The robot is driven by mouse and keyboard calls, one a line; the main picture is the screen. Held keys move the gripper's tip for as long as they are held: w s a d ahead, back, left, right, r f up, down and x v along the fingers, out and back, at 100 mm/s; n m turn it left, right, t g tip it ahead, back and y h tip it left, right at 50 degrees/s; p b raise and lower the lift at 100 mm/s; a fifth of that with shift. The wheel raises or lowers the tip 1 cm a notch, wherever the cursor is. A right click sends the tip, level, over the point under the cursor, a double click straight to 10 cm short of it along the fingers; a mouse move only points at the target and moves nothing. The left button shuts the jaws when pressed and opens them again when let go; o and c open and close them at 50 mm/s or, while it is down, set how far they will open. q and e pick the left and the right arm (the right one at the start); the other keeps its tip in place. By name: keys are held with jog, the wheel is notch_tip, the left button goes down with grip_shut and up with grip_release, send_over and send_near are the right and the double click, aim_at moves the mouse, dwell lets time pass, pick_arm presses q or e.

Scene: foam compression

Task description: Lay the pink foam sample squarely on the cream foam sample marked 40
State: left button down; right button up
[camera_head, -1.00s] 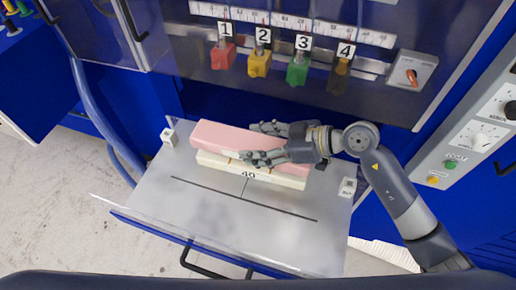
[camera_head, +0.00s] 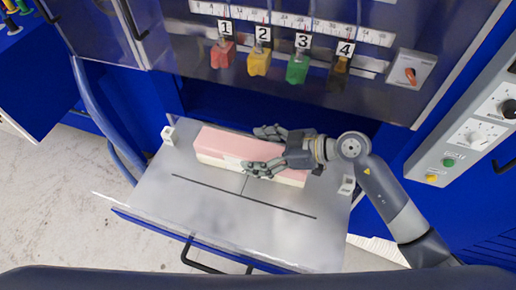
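The pink foam sample (camera_head: 225,142) lies flat on top of the cream foam sample (camera_head: 214,163), roughly lined up with it. Cream shows as a strip along the front and at the right end. My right gripper (camera_head: 268,150) reaches in from the right, one finger behind the pink foam and one in front. Its fingers look spread a little wider than the pink foam, though contact is hard to judge. The front finger and hand hide part of both samples, and the mark 40 cannot be read now. My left gripper is not in view.
The samples rest near the back of a grey metal plate (camera_head: 200,215) with a dark line across it. Small white blocks (camera_head: 168,134) stand at its back corners. Above hang several numbered coloured pieces, including red (camera_head: 222,55), below a scale. The plate's front is clear.

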jog(key=shift+d+r, duration=0.1)
jog(key=shift+r, duration=0.05)
jog(key=b+v, duration=0.2)
jog(key=v, duration=0.8)
jog(key=shift+s+d, duration=0.15)
jog(key=shift+d, duration=0.1)
jog(key=shift+s+d+r, duration=0.15)
jog(key=shift+d+r, duration=0.3)
jog(key=shift+d, duration=0.05)
